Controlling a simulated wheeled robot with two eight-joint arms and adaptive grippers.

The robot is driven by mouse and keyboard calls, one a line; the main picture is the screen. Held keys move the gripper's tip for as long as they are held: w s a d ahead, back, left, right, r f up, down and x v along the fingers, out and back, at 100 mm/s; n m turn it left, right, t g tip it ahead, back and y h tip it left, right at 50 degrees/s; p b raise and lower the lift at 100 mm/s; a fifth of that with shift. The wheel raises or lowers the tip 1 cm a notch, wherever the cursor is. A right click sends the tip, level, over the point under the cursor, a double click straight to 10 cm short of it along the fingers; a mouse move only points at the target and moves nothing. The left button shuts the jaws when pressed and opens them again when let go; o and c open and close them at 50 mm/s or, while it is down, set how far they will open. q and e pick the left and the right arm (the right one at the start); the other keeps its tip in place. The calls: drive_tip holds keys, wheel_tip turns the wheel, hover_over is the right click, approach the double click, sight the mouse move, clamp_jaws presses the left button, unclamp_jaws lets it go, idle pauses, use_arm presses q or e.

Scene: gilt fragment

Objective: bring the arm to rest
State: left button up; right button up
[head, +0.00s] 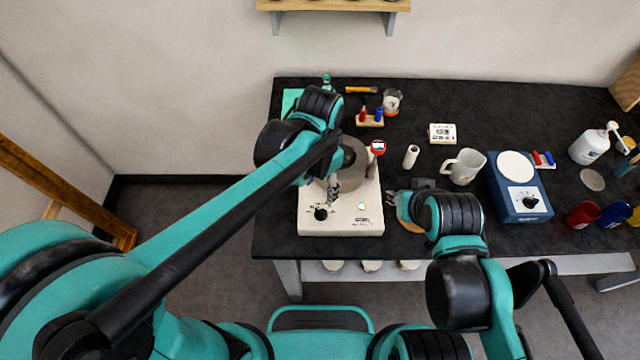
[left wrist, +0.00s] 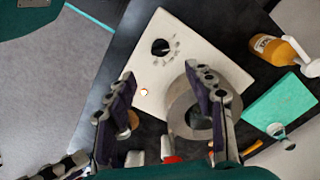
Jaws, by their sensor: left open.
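My left gripper (head: 333,190) hangs over the white hotplate-like device (head: 310,222), with its arm crossing in from the left. In the left wrist view its two fingers (left wrist: 165,95) are spread apart with nothing held between them. The device (left wrist: 155,40) has a black knob and a small pale spot on its top. A grey round vessel (head: 355,155) stands on it, and one finger overlaps the vessel in the left wrist view (left wrist: 182,118). My right gripper (head: 397,203) is low beside the device's right edge, partly hidden by its own arm; its fingers are unclear.
A white mug (head: 464,167), a blue device with a white round top (head: 521,204) and a white bottle (head: 590,147) stand to the right on the black table (head: 460,110). A small rack (head: 370,121) and glass jar (head: 391,102) are behind. A wall shelf (head: 335,5) is above.

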idle(0.4)
use_arm(q)
drive_tip(key=s+a+f+n+t+b, duration=0.1)
drive_tip(key=s+a+n+t+b, duration=0.1)
drive_tip(key=a, duration=0.6)
drive_tip(key=s+a+f+n+t+b, duration=0.2)
drive_tip(key=s+a+n+t+b, duration=0.1)
drive_tip(key=a+n, duration=0.4)
drive_tip(key=a+t+b, duration=0.1)
drive_tip(key=a+t, duration=0.1)
drive_tip(key=shift+a+b, duration=0.3)
